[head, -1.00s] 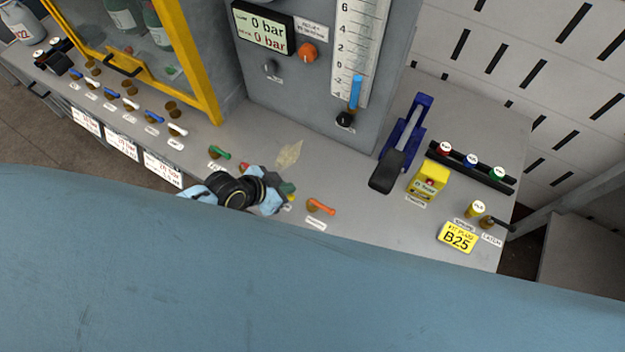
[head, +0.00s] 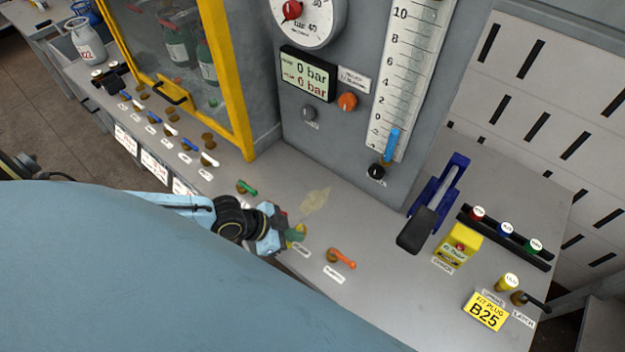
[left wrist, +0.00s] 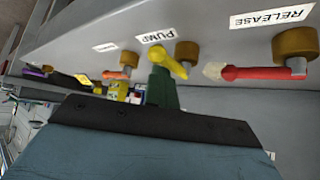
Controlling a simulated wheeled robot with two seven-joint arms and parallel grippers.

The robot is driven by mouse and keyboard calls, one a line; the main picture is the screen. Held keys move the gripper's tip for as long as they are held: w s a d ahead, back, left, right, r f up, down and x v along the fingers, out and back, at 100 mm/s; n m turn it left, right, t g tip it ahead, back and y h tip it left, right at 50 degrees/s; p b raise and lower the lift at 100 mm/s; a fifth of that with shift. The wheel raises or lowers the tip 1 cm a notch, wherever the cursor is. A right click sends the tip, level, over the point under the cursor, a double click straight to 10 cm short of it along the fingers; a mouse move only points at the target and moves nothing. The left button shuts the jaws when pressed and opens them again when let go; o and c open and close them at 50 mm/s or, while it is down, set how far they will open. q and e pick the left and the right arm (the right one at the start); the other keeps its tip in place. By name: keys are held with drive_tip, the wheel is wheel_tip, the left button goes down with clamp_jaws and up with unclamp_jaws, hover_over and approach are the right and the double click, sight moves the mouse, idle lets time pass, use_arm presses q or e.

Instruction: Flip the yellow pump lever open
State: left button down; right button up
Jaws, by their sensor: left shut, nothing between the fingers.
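The yellow pump lever (left wrist: 170,62) sits by a brass fitting under the PUMP label (left wrist: 156,36) in the left wrist view. In the head view, only a small yellow part (head: 298,229) shows beside my fingertips. My left gripper (head: 292,236) is shut and empty at the lever. Its green fingertips (left wrist: 163,88) overlap the lower edge of the lever in the wrist view; I cannot tell whether they touch it. My right gripper is not in view.
A red lever (left wrist: 260,72) labelled RELEASE is close on one side of the pump lever, an orange lever (head: 342,258) on the other. A green lever (head: 247,188) is farther left. A blue-framed lever (head: 437,203) and yellow box (head: 457,247) stand right.

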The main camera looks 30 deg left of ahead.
use_arm(q)
drive_tip(key=shift+w+a, duration=0.15)
drive_tip(key=shift+a, duration=0.65)
drive_tip(key=shift+d, duration=0.1)
drive_tip(key=shift+d+r+p, duration=0.25)
drive_tip(key=shift+d+p, duration=0.2)
drive_tip(key=shift+d, duration=0.1)
drive_tip(key=d, duration=0.1)
drive_tip(key=d+p, duration=0.2)
drive_tip(key=shift+s+d+r, duration=0.15)
drive_tip(key=shift+s+r, duration=0.15)
drive_tip(key=shift+s, duration=0.05)
drive_tip(key=shift+a+r, duration=0.25)
drive_tip(key=shift+a, duration=0.05)
drive_tip(key=a+r, duration=0.5)
drive_tip(key=r, duration=0.1)
drive_tip(key=shift+w+a+r+b, duration=0.25)
drive_tip(key=shift+w+a+b, duration=0.1)
drive_tip(key=shift+a+b, duration=0.1)
